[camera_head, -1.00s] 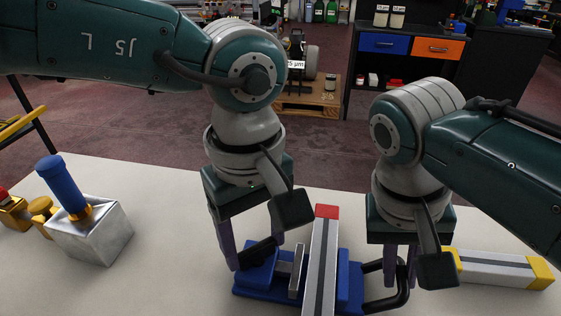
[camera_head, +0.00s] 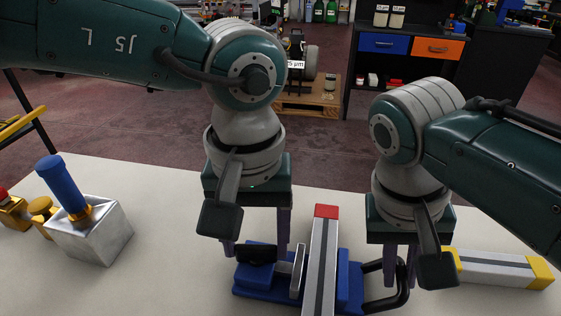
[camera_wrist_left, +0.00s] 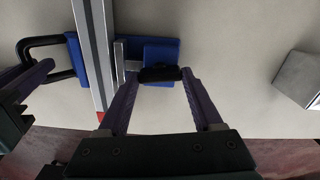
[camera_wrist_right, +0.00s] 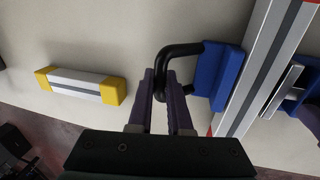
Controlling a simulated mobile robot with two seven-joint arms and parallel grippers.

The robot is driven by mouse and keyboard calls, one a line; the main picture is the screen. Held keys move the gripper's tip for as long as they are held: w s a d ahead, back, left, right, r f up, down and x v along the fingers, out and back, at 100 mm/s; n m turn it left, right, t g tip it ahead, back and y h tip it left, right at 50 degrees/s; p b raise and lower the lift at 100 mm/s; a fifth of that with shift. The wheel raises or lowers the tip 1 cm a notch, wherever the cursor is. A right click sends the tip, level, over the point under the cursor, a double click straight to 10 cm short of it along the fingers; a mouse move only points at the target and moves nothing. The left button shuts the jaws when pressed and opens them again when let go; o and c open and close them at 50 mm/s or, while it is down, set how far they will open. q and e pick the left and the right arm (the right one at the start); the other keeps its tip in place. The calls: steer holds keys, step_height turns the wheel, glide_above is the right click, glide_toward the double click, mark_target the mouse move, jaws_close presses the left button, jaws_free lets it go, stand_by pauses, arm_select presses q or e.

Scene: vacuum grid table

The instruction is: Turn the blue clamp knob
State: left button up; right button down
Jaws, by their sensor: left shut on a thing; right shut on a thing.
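The blue clamp (camera_head: 350,288) lies on the table with a red-ended grey bar (camera_head: 320,255) across it. Its black knob (camera_head: 255,254) is at the left end of the clamp. My left gripper (camera_head: 256,258) points down with its fingers on the two ends of the knob; the left wrist view shows the knob (camera_wrist_left: 160,74) between the fingertips. My right gripper (camera_head: 400,284) is shut on the black loop handle (camera_head: 403,297) at the clamp's right end; the right wrist view also shows this handle (camera_wrist_right: 180,50).
A yellow-ended grey bar (camera_head: 490,267) lies to the right of the clamp. A metal block (camera_head: 100,243) with a blue-handled tool (camera_head: 62,185) stands at the left, beside gold and red pieces. The table between block and clamp is clear.

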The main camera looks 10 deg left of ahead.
mark_target(256, 246)
stand_by(0.4)
arm_select(q)
steer(key=o, duration=1.4)
step_height(256, 246, up, 12)
